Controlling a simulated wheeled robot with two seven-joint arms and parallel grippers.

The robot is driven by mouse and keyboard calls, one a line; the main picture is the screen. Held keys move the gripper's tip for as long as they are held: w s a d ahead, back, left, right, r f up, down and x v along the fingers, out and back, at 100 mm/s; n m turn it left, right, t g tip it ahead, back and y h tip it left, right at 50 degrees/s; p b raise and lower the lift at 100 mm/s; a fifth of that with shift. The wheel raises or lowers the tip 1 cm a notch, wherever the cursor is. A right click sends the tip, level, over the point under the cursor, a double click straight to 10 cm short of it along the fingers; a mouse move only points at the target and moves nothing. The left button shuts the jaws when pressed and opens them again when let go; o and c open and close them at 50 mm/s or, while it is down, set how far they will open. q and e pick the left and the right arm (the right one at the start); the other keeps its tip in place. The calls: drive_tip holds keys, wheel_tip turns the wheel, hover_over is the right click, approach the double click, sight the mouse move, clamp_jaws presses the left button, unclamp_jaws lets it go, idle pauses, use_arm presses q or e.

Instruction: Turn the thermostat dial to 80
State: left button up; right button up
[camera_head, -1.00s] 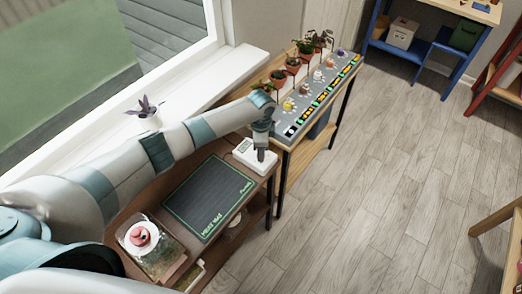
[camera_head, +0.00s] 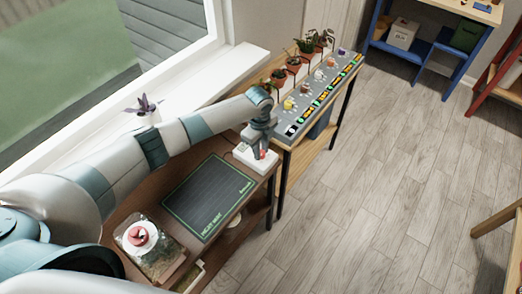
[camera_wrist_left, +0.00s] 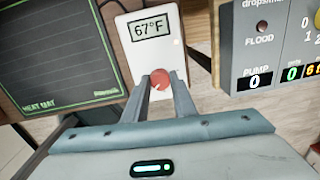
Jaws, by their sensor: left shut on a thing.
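The thermostat is a white box (camera_wrist_left: 147,47) at the right end of the brown shelf; it also shows in the head view (camera_head: 243,156). Its display (camera_wrist_left: 150,28) reads 67°F. A round red dial (camera_wrist_left: 161,82) sits on its face below the display. My left gripper (camera_wrist_left: 161,87) is shut on the dial, one finger on each side; it also shows in the head view (camera_head: 259,153), reaching down onto the box and hiding part of it. My right gripper is not in view.
A dark heat mat (camera_head: 208,198) with a green border lies left of the thermostat. A grey control panel (camera_wrist_left: 275,45) with number readouts is close on the right. Several potted plants (camera_head: 293,62) stand behind it. The floor to the right is clear.

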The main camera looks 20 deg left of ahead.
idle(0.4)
use_arm(q)
drive_tip(key=o, duration=1)
drive_tip(key=shift+o, duration=0.2)
drive_tip(key=shift+r, duration=0.15)
wheel_tip(320, 180, up, 17)
drive_tip(key=b, duration=0.4)
drive_tip(key=shift+s+a, duration=0.2)
drive_tip(key=shift+s, duration=0.15)
